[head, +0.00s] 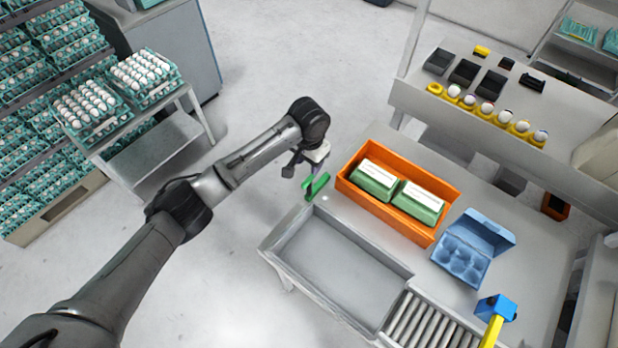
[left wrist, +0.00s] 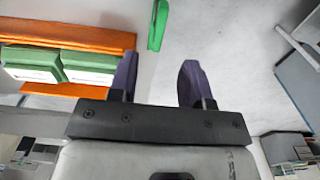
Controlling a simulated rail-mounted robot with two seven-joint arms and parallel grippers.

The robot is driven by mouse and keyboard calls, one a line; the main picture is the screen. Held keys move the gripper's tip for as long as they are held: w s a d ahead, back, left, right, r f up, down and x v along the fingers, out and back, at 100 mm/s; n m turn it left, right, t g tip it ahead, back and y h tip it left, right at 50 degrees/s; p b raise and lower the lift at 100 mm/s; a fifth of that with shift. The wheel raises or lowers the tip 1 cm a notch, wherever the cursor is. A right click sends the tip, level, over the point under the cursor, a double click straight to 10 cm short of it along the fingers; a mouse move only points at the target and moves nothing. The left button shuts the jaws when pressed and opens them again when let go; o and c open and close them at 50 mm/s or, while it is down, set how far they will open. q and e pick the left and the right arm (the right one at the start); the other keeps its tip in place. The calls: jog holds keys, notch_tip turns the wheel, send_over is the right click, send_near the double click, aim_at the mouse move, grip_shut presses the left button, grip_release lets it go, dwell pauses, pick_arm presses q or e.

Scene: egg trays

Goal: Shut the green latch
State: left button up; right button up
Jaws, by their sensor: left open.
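The green latch (head: 316,186) stands at the left corner of the table, just beyond the grey recessed tray (head: 345,258). In the left wrist view part of the latch (left wrist: 157,24) shows at the top edge, ahead of the fingers and left of the midline between them. My left gripper (head: 297,170) is just above and behind the latch in the head view, apart from it. Its two dark fingers (left wrist: 158,82) are spread with nothing between them. My right gripper is not in view.
An orange crate (head: 447,178) with two green egg cartons stands right of the latch. An open blue egg carton (head: 462,258) lies farther right, near a roller conveyor (head: 430,322). Open floor lies left of the table.

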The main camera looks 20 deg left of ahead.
aim_at(309, 177)
pick_arm(q)
notch_tip(309, 177, down, 8)
jog(key=shift+f+b, duration=0.2)
jog(key=shift+b, duration=0.3)
grip_shut()
dwell(0.4)
